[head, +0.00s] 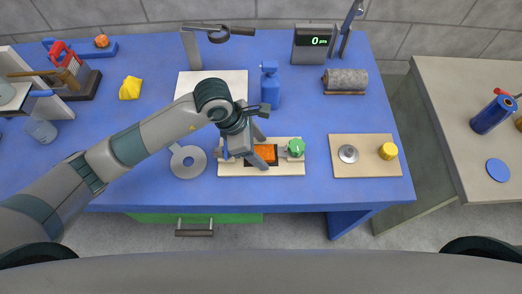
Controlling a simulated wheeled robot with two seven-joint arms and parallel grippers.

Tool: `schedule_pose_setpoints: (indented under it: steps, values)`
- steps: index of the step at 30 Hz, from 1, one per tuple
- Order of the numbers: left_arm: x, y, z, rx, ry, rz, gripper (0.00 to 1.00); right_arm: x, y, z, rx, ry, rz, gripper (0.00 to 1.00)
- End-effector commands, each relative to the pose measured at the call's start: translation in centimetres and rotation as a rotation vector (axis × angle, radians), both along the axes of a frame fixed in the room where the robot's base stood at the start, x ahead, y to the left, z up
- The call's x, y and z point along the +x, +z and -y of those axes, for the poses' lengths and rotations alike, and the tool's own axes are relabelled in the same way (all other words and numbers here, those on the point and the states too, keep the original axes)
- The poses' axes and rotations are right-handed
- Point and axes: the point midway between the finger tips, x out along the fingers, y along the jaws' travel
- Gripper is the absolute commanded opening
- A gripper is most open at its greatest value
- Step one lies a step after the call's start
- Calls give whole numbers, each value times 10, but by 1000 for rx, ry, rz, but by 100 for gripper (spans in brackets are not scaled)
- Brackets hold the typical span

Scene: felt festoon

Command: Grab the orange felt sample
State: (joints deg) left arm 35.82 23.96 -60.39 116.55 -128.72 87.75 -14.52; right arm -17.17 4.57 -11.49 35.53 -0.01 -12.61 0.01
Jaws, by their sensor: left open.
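The orange felt sample (265,153) lies in a dark recess of a pale fixture board (289,170) near the front edge of the blue table. My left gripper (262,161) is open above the sample, with its fingers around or over it. I cannot tell whether they touch it. The gripper and wrist hide part of the sample and of the board's left side. My right gripper is not in view.
A green knob (296,147) stands on the board just right of the sample. A blue spray bottle (270,86) stands behind. A wooden board (367,168) with a metal disc and yellow knob lies to the right. Blue table (310,109) is bare between them.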

Motion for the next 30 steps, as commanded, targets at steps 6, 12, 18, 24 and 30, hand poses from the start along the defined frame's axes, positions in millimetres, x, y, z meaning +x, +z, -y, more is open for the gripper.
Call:
schedule_pose_setpoints:
  steps: [6,12,18,24,30]
  values:
    - [0,0,0,0,0,0,61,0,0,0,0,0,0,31]
    - [0,0,0,0,1,0,42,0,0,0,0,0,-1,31]
    - [0,1,0,0,1,1,17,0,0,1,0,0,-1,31]
    - [0,1,0,0,0,1,17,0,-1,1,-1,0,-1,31]
    - [2,8,0,-1,1,3,17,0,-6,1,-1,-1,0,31]
